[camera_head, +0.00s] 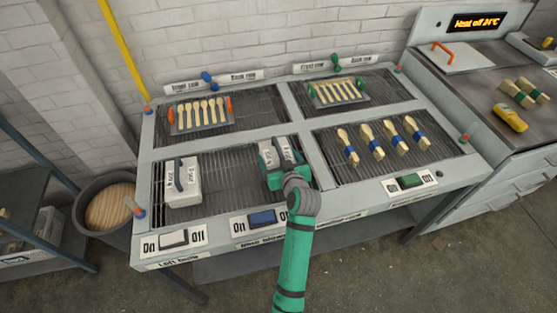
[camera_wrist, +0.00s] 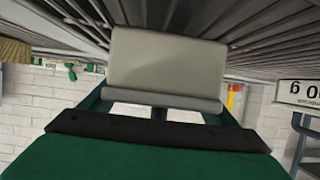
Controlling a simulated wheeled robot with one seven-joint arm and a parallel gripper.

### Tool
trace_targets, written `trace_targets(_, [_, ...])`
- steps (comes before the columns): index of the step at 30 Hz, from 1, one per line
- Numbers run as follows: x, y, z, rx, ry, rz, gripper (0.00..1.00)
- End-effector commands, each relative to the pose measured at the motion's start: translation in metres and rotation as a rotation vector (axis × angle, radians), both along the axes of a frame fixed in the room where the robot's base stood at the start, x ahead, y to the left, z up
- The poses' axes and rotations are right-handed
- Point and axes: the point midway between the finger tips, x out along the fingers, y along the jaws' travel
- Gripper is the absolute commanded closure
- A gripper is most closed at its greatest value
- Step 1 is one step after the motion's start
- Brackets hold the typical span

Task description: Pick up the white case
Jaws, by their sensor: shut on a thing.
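A white case (camera_head: 273,153) with a dark handle is at the right side of the front-left grate, and it fills the upper middle of the wrist view (camera_wrist: 165,62) as a pale block. My gripper (camera_head: 284,165) is shut on this case and covers part of it. In the wrist view my green gripper (camera_wrist: 162,108) reaches up to the case from below. I cannot tell whether the case touches the grate. A second white case (camera_head: 184,185), with a dark handle and a label, stands on the same grate to the left.
The metal table (camera_head: 219,145) has several grates. Wooden spoons in a tray (camera_head: 202,116) lie at back left, more in another tray (camera_head: 340,91) at back right. Several blue-banded spoon bundles (camera_head: 371,141) lie at front right. Switches line the front edge; a bin (camera_head: 108,205) stands left.

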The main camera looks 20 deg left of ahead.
Motion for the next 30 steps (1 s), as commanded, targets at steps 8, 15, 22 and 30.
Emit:
trace_targets(8, [0.001,-0.002,0.005,0.001,-0.003,-0.004,0.5])
trace_targets(15, [0.002,-0.003,0.031,0.0,-0.006,-0.004,0.5])
trace_targets(22, [-0.035,-0.001,0.075,0.001,-0.008,-0.004,0.5])
trace_targets(30, [-0.094,0.002,0.111,0.001,-0.004,-0.003,0.5])
